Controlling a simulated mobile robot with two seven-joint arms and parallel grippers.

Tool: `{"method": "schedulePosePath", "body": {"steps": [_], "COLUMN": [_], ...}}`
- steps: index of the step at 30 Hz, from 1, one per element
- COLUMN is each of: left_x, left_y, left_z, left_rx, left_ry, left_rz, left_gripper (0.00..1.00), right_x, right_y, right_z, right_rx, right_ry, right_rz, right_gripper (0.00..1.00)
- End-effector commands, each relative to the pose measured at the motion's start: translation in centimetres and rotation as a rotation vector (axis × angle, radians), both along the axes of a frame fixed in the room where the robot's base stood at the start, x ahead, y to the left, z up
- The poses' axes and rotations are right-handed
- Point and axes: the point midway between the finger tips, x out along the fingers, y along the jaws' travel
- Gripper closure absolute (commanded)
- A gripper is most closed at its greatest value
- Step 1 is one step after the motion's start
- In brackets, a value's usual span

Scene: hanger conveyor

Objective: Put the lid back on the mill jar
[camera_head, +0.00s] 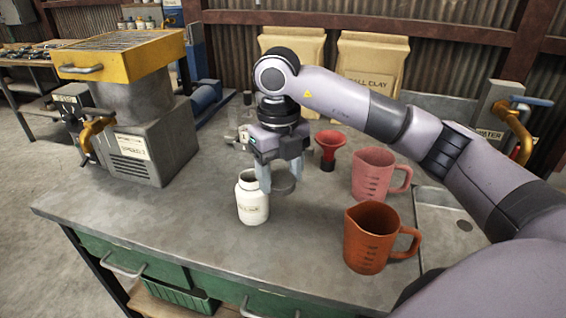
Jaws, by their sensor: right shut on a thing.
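The white mill jar (253,208) stands upright on the grey workbench, its mouth uncovered. My right gripper (280,178) points down just right of the jar's top. It is shut on a round grey lid (283,185), which hangs between its fingers, beside the jar's neck in the picture. One finger overlaps the right edge of the jar, so I cannot tell whether they touch. My left gripper is not in view.
A red funnel (328,150), a pink jug (374,172) and a brown jug (369,240) stand right of the jar. A yellow-topped machine (150,125) stands at left. The workbench (160,215) is clear left of the jar.

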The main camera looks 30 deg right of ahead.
Motion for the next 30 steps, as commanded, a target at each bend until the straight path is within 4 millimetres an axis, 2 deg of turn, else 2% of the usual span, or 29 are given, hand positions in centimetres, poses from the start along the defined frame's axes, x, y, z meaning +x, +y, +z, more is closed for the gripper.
{"method": "schedulePosePath", "body": {"steps": [30], "left_x": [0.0], "left_y": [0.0], "left_z": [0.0], "left_rx": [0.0], "left_ry": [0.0], "left_rz": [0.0], "left_gripper": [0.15], "right_x": [-2.8], "right_y": [3.5], "right_z": [-4.8], "right_rx": [0.001], "right_ry": [0.037], "right_rz": [2.089], "right_gripper": [0.69]}}
